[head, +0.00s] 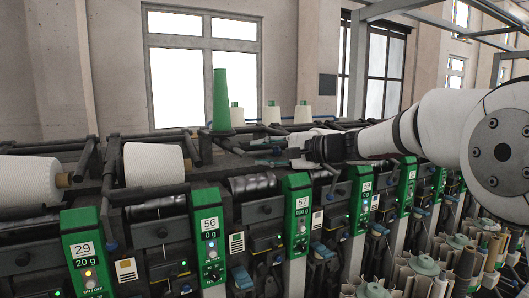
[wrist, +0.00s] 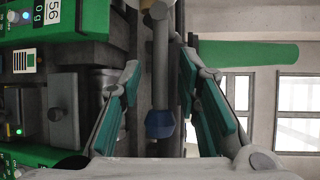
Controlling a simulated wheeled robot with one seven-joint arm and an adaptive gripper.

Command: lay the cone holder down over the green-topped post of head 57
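The green-topped post of head 57 (head: 297,212) stands upright in the middle of the head view, with its number label near the top. My gripper (head: 262,153) is above and behind it, reaching left over the machine. In the wrist view my gripper (wrist: 160,66) is open, with its green-padded fingers apart. A grey bar (wrist: 160,60) with a blue knob (wrist: 160,124), seemingly part of the cone holder, lies between the fingers, with gaps on both sides. In the head view the holder is too small and hidden to make out clearly.
A tall green cone (head: 220,100) stands upright behind head 56 (head: 209,240). A white yarn cone (head: 153,164) lies left of it, and another (head: 28,183) lies farther left. A dark drum (head: 252,187) shows left of head 57. More green-topped posts continue right, under my arm.

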